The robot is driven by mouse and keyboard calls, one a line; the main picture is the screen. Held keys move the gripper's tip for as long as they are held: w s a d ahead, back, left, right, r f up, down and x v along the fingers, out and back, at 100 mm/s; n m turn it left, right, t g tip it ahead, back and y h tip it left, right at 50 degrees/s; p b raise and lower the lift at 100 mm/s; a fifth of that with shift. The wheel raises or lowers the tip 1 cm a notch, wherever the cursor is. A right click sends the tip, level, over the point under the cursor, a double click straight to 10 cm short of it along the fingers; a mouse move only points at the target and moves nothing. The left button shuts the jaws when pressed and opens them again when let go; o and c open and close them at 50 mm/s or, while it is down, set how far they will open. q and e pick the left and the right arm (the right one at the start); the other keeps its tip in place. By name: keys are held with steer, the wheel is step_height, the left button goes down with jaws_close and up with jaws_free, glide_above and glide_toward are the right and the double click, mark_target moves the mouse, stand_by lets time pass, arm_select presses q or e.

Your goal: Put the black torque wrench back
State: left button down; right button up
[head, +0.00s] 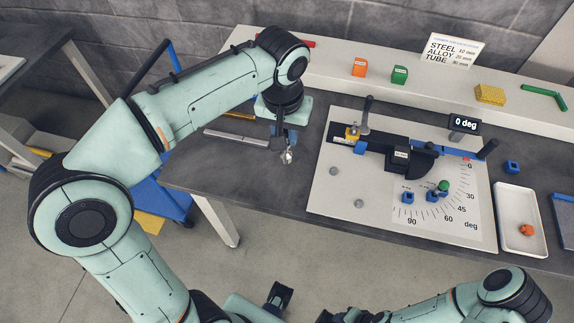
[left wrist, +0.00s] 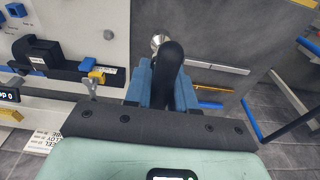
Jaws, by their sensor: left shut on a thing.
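My left gripper (head: 286,133) is over the dark bench, left of the white bending board. It is shut on the black torque wrench, whose black rounded handle (left wrist: 172,58) stands between the blue fingers in the left wrist view. A round silver end (left wrist: 157,40) shows beyond the handle; a silver end (head: 287,156) also shows below the fingers in the head view. Whether it touches the bench I cannot tell. My right arm shows at the bottom right of the head view, but its gripper cannot be made out.
The white board (head: 335,190) carries a black bender with a lever and an angle scale. A white tray (head: 511,196) with an orange piece stands right of it. Strips (head: 237,138) lie left of my left gripper. Orange (head: 359,67) and green (head: 399,75) blocks stand on the back shelf.

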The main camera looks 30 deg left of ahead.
mark_target(286, 156)
arm_select(q)
step_height(286, 156, down, 12)
steer(key=b, duration=0.1)
steer(key=shift+w+b, duration=0.15)
steer(key=shift+b, duration=0.25)
steer(key=shift+f, duration=0.1)
steer(key=c, duration=1.4)
jaws_free()
steer(key=shift+f, duration=0.1)
steer(key=o, duration=0.5)
steer(key=shift+c, duration=0.2)
steer(key=shift+r, duration=0.6)
steer(key=r, duration=0.3)
steer(key=s+r+p, duration=0.1)
steer(key=r, duration=0.3)
steer(key=r+p, duration=0.1)
steer(key=r, duration=0.3)
steer(key=shift+s+d+r, duration=0.1)
steer(key=shift+s+d, duration=0.05)
steer(key=shift+s, duration=0.05)
